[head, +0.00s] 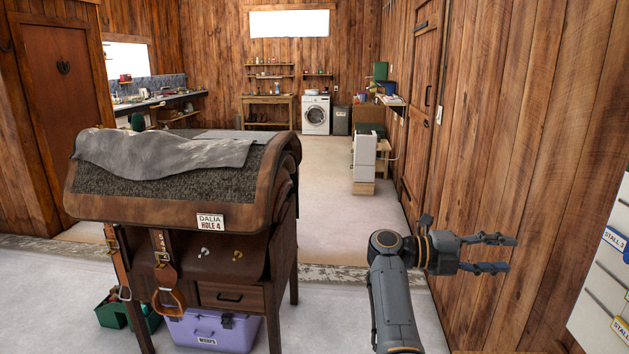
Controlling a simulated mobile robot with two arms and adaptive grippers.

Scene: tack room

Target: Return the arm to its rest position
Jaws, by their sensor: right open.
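My right arm comes up from the bottom right in the head view. Its gripper (500,254) points to the right, with its two dark fingers apart and nothing between them. It is in front of the wooden wall; I cannot tell how close the fingertips are to it. My left gripper and left arm are not in view.
A purple box (212,332) and green caddy (112,314) sit below. Boards with stall labels (602,275) hang right. The middle floor is clear.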

